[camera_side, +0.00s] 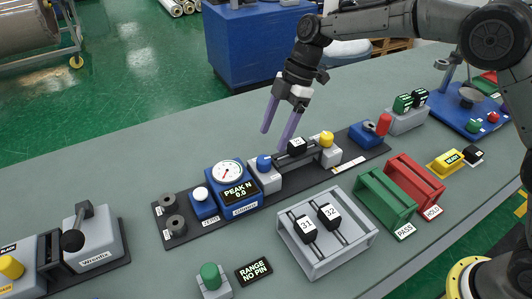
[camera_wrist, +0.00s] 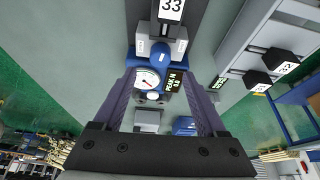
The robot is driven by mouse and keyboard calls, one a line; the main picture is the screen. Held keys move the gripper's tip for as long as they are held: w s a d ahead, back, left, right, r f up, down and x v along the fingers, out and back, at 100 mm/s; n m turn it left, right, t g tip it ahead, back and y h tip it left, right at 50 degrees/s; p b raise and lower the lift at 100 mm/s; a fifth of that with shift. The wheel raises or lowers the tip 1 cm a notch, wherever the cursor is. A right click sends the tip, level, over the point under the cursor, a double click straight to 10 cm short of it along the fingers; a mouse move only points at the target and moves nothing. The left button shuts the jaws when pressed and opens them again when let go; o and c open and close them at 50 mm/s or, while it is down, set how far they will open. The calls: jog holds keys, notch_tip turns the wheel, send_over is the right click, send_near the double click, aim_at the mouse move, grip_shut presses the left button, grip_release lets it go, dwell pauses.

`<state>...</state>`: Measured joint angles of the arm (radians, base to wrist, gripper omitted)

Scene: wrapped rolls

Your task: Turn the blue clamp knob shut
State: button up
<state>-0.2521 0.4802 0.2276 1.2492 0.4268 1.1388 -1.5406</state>
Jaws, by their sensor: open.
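The blue clamp knob (camera_side: 264,161) sits on a grey clamp block (camera_side: 265,180) at the near end of the dark test rig. It also shows in the wrist view (camera_wrist: 160,52). A black block marked 33 (camera_wrist: 171,10) lies between this clamp and a second clamp with a yellow knob (camera_side: 326,138). My gripper (camera_side: 273,141) is open and empty, its two purple fingers pointing down just above and beside the blue knob. In the wrist view the knob appears beyond and between the fingertips (camera_wrist: 160,73). I see no contact with it.
A blue gauge (camera_side: 229,174) with a PEAK N display (camera_side: 239,192) stands left of the clamp. A grey tray (camera_side: 327,260) holds blocks 31 and 32 in front. Green PASS (camera_side: 385,200) and red HOLD (camera_side: 414,183) racks stand right. The bench behind is clear.

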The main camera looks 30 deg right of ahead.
aim_at(264, 159)
jog(key=x, duration=0.6)
jog(key=shift+a+f, duration=0.1)
jog(key=shift+f, duration=0.2)
